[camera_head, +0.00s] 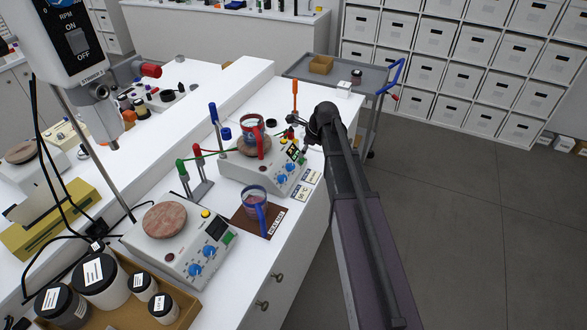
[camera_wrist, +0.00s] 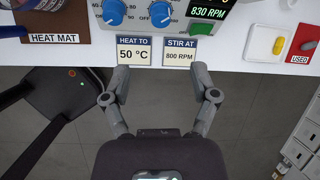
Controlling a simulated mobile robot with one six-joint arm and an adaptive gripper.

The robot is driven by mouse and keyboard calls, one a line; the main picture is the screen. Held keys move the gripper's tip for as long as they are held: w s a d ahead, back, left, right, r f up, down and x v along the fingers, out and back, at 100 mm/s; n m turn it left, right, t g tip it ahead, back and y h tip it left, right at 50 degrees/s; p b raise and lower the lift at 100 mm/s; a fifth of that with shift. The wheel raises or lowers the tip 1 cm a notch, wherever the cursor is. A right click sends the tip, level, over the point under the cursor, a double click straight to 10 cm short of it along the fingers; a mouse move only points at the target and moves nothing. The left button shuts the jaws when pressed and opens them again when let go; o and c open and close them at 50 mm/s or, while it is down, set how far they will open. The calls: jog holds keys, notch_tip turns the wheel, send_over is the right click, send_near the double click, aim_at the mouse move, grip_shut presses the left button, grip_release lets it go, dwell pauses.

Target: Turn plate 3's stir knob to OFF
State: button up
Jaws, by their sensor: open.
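My gripper (camera_wrist: 160,71) is open and empty, its fingers spread just in front of two cards at the bench edge. In the head view my gripper (camera_head: 299,126) is beside the farther hot plate (camera_head: 238,172). That plate has two blue knobs. The wrist view shows its left knob (camera_wrist: 114,12) and its right knob (camera_wrist: 160,14), next to a display (camera_wrist: 208,10) reading 830 RPM. The fingers are apart from both knobs. No plate number is legible. A red-handled beaker (camera_head: 251,129) stands on this plate.
Cards read HEAT TO 50 °C (camera_wrist: 133,51) and STIR AT 800 RPM (camera_wrist: 179,52). A mug with a blue handle (camera_head: 255,199) stands on a brown heat mat (camera_head: 241,224). A nearer hot plate (camera_head: 164,254) has an empty top. Open floor (camera_head: 455,200) lies right of the bench.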

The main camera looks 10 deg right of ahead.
aim_at(293, 167)
jog(key=shift+b+x, duration=5.5)
jog(key=shift+x, duration=0.75)
grip_shut()
